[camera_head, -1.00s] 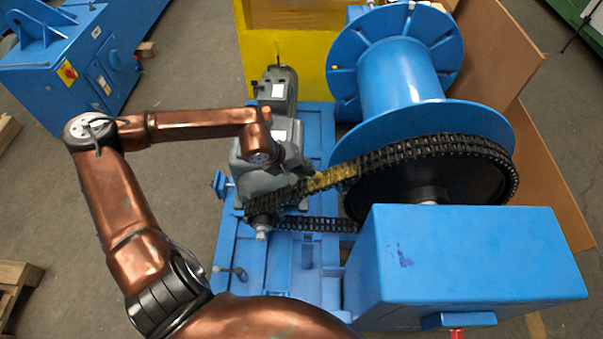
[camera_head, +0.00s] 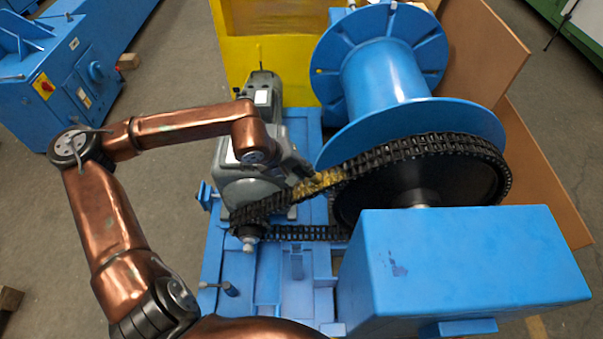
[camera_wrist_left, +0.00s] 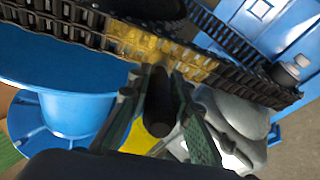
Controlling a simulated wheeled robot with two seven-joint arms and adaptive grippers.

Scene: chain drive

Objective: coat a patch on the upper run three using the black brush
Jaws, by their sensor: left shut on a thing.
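The upper run of the black chain (camera_head: 390,155) slopes from the small sprocket up over the big wheel. A yellow patch (camera_head: 320,183) covers several links near its lower left part. In the left wrist view the patch (camera_wrist_left: 165,50) spans the chain just ahead of the fingers. My left gripper (camera_head: 294,168) is beside the patch, at its upper left. It is shut on the black brush (camera_wrist_left: 158,105), a dark cylinder between the two fingers in the left wrist view. The brush's far end is close to the patch; I cannot tell if they touch. My right gripper is not in view.
The lower chain run (camera_head: 300,233) passes below. A grey motor and gearbox (camera_head: 250,187) stand under my left arm. A blue drum (camera_head: 385,75) is behind the big wheel, and a blue box (camera_head: 465,265) stands at the front right.

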